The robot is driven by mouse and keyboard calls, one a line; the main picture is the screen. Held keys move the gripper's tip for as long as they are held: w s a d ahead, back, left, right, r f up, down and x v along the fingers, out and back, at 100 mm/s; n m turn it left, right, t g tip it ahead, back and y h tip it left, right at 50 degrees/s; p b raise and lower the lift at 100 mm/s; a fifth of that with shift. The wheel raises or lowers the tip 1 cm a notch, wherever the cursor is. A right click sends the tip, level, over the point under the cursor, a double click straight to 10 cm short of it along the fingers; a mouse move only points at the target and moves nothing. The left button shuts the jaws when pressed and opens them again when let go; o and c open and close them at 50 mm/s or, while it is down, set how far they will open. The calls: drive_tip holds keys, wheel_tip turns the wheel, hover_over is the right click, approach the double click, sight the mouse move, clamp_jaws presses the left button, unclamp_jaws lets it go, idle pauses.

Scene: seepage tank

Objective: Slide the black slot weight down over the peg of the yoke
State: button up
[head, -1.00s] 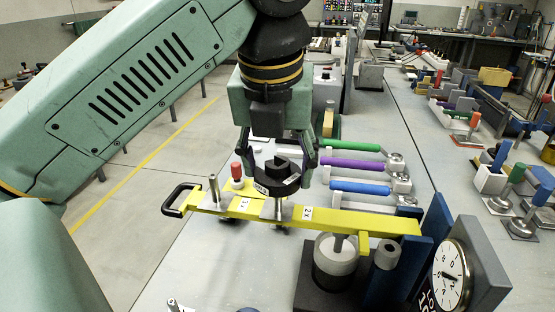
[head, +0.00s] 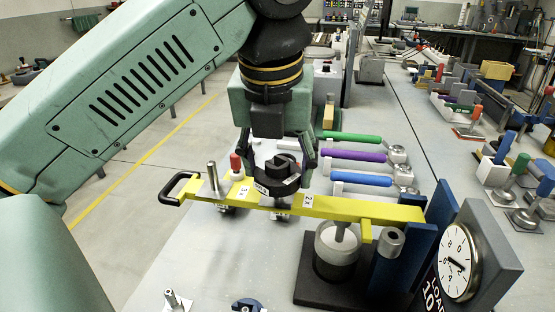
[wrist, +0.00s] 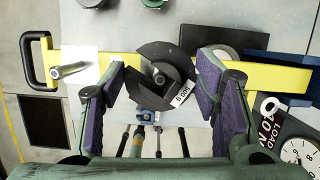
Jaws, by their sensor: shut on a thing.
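The black slot weight (head: 278,187) is held level between the two fingers of my gripper (head: 278,178), shut on its rim. It is low over the middle of the yellow yoke (head: 350,206), in the head view.
A grey cylinder (head: 337,245) on a dark base stands below the yoke's right part. The dial (head: 459,262) and blue uprights are at its right end. Green, purple and blue handled tools (head: 360,179) lie behind. The bench in front left is mostly clear.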

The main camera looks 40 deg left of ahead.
drive_tip(key=shift+f+b, duration=1.1)
drive_tip(key=shift+f, duration=0.25)
drive_tip(key=o, duration=1.7)
